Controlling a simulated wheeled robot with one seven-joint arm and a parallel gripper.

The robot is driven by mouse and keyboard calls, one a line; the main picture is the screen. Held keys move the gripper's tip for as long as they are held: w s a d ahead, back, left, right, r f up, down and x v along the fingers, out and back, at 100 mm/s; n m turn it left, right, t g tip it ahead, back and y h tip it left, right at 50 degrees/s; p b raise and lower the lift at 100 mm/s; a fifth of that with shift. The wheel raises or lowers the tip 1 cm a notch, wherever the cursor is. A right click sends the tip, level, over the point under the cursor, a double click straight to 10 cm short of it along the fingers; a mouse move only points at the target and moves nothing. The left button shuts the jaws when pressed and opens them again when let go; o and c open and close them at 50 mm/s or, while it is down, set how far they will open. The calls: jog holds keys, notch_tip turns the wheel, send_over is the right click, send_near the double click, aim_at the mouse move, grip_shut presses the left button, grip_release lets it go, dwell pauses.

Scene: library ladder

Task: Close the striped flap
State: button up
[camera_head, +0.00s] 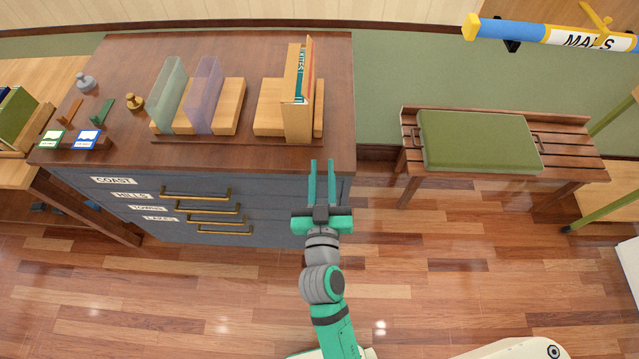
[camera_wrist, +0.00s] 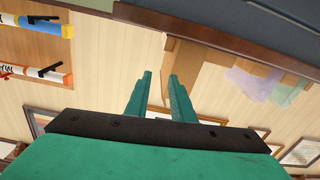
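I cannot make out a striped flap in either view. My gripper (camera_head: 322,164) is in the middle of the head view, in front of the right end of the dark wooden cabinet top (camera_head: 235,60). Its two green fingers are parallel with a clear gap and nothing between them. In the wrist view my gripper (camera_wrist: 160,75) also shows its fingers apart and empty. A blue tube (camera_head: 515,31) with a yellow end and a white "MAPS" label is at the upper right of the head view, well away from my gripper.
The blue-grey cabinet front has several labelled drawers with brass handles (camera_head: 195,195). A wooden holder with books (camera_head: 300,90) stands on top. A bench with a green cushion (camera_head: 478,140) is at right. The wood floor (camera_head: 450,260) around my arm is clear.

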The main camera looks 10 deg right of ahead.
jog(key=shift+s+a+f+n+y, duration=0.25)
jog(key=shift+s+a+f, duration=0.1)
jog(key=shift+s+f, duration=0.25)
jog(key=shift+s+a+f+n+y, duration=0.15)
jog(key=shift+s+a+f+y, duration=0.15)
jog(key=shift+s+f, duration=0.2)
jog(key=shift+c, duration=0.6)
